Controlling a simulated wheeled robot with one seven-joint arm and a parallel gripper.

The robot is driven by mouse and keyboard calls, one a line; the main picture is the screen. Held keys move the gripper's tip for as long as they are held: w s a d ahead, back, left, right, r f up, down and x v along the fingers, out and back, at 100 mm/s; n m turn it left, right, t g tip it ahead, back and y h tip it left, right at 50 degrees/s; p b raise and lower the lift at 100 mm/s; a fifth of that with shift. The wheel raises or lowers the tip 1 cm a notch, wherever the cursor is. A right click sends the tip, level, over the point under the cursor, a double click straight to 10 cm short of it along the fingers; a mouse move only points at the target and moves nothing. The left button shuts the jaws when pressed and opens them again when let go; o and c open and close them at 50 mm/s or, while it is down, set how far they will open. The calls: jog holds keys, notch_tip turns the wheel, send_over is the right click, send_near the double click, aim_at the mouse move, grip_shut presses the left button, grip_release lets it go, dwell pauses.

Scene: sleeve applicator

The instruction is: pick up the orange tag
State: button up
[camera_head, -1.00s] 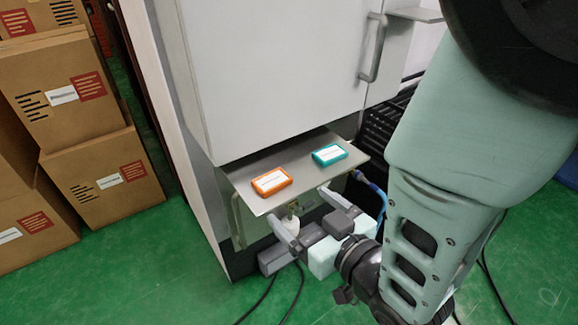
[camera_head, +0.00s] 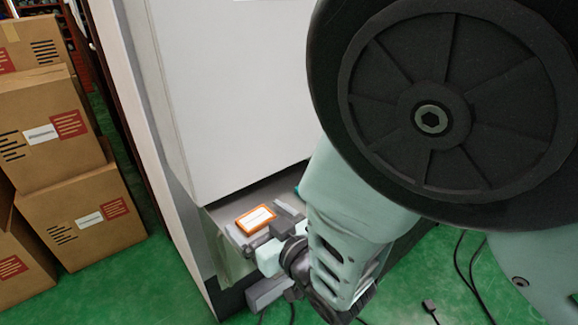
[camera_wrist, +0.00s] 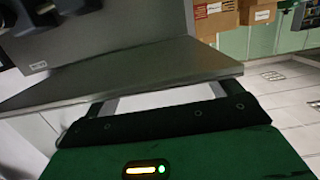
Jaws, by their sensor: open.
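The orange tag (camera_head: 256,218), a flat block with a white label, lies on the grey metal shelf (camera_head: 236,207) under the white cabinet in the head view. My gripper (camera_head: 260,226) is open at the shelf's front edge, with one finger on each side of the tag in the picture. Whether the fingers are level with the tag is unclear. In the wrist view the shelf's edge (camera_wrist: 120,84) lies just beyond my gripper, and the orange tag does not show. My arm hides almost all of the teal tag and the shelf's right part.
The white cabinet (camera_head: 235,90) rises directly over the back of the shelf. Stacked cardboard boxes (camera_head: 80,215) stand at the left. Dark cables (camera_head: 462,262) lie on the green floor (camera_head: 150,285), which is otherwise open in front.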

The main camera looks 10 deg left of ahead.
jog(key=c, duration=1.1)
jog(key=shift+r, duration=0.1)
